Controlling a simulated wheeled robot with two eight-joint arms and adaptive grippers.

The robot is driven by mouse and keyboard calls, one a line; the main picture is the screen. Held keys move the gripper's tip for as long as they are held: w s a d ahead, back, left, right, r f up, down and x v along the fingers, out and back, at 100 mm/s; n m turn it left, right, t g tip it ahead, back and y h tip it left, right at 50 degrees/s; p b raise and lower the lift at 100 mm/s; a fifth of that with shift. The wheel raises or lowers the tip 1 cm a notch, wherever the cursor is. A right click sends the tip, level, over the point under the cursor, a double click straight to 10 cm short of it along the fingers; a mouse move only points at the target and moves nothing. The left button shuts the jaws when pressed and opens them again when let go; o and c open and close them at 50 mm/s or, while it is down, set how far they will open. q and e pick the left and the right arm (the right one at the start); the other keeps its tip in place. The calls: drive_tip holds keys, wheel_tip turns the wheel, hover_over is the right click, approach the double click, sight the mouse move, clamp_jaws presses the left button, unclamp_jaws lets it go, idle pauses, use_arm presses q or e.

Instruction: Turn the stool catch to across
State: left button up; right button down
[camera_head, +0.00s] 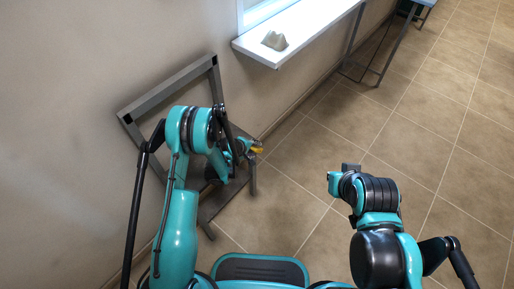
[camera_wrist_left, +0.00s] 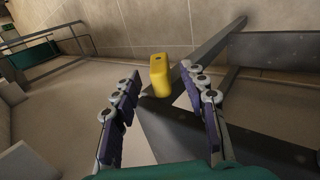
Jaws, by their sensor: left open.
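The stool catch (camera_wrist_left: 160,75) is a small yellow block. In the left wrist view it stands between my left fingertips, with a gap to each, beside a grey metal bar (camera_wrist_left: 215,50). The grey stool frame (camera_head: 165,92) is against the wall, partly hidden by my left arm. My right gripper (camera_head: 342,176) is apart, over the floor; its fingers do not show clearly.
A white sill (camera_head: 300,35) with a small beige lump (camera_head: 275,41) on it juts from the wall above the stool. A metal-legged table (camera_head: 385,55) stands far along the wall. The tiled floor (camera_head: 420,130) to the right is clear.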

sight(258, 148)
use_arm(q)
drive_tip(key=b+x, duration=0.1)
drive_tip(key=x, duration=0.3)
clamp_jaws()
drive_tip(key=shift+g, duration=0.3)
drive_tip(key=shift+w+d+r+g+y+p, duration=0.1)
drive_tip(key=shift+g+y+p, duration=0.05)
drive_tip(key=shift+g+y, duration=0.35)
drive_tip(key=shift+w+g+y+p, duration=0.1)
drive_tip(key=shift+g+y+p, duration=0.05)
drive_tip(key=shift+g+y, duration=0.3)
drive_tip(key=shift+w+g+y+b, duration=0.1)
drive_tip(key=shift+g+y+b, duration=0.2)
drive_tip(key=shift+g+y, duration=1.25)
drive_tip(key=shift+g, duration=0.5)
